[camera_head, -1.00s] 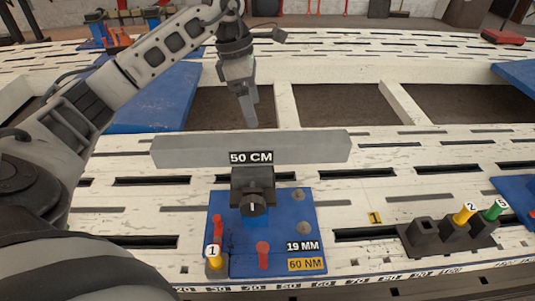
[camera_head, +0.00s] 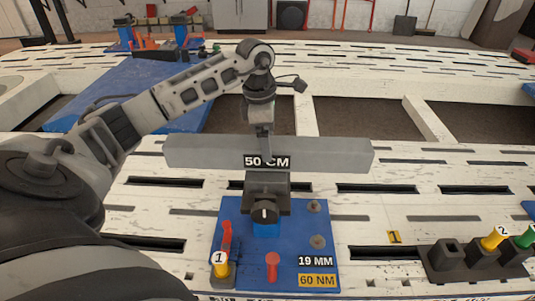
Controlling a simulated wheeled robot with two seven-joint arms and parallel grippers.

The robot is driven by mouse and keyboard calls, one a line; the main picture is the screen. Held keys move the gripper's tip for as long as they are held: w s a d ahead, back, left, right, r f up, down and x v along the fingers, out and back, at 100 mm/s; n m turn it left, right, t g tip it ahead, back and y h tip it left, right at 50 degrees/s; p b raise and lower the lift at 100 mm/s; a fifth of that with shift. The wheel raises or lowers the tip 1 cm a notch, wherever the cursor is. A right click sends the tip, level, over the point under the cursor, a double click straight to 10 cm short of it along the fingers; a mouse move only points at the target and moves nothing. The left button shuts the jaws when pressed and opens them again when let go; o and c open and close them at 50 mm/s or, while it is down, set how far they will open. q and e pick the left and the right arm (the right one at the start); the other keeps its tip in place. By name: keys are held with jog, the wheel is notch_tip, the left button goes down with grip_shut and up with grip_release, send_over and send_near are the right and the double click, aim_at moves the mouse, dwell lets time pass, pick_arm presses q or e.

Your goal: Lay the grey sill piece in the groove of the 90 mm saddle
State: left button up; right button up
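A long grey bar (camera_head: 325,155) labelled "50 CM" lies left to right in the middle of the head view; it looks like the grey sill piece. Behind its near end-to-end face I cannot see what supports it. A black clamp-like holder (camera_head: 266,190) with a round knob stands just in front of its middle, on a blue plate (camera_head: 290,235). No 90 mm marking shows, so I cannot tell which part is that saddle. My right gripper is out of view.
The blue plate carries red pegs (camera_head: 272,265), a yellow-topped piece marked 1 (camera_head: 221,265) and tags "19 MM" and "60 NM". A dark holder (camera_head: 452,257) with yellow and green pieces stands at right. The slotted white bench (camera_head: 370,215) is mostly clear between them.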

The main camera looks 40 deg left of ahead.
pick_arm(q)
jog(key=f, duration=0.4)
jog(key=shift+w+a+f+b, duration=0.1)
jog(key=shift+w+f+b, duration=0.2)
jog(key=shift+b, duration=0.1)
jog(key=shift+r, duration=0.1)
grip_shut()
jog(key=shift+w+r, duration=0.15)
jog(key=shift+r, duration=0.05)
